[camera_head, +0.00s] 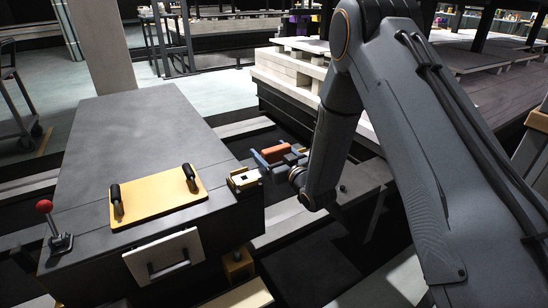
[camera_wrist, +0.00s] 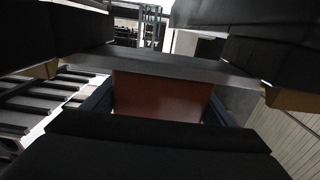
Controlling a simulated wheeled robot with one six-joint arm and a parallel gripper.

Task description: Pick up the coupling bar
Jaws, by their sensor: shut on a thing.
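The coupling bar appears to be the piece with a red-brown block (camera_head: 275,152) and blue-grey parts beside it, at the middle of the head view. My gripper (camera_head: 281,158) is shut on it. In the wrist view the red-brown face (camera_wrist: 162,96) fills the middle, below a grey crosspiece (camera_wrist: 170,66). Dark gripper parts surround it and hide its ends. The held piece is close to the yellow-edged fitting (camera_head: 243,179) on the side of the dark car. I cannot tell whether they touch.
The dark flat-topped car (camera_head: 140,130) carries a yellow plate (camera_head: 158,198) with two black handles. A red-knobbed lever (camera_head: 47,222) stands at its front left corner. A white panel with a handle (camera_head: 163,256) is on its front. Pale stacked blocks (camera_head: 288,72) stand behind my arm.

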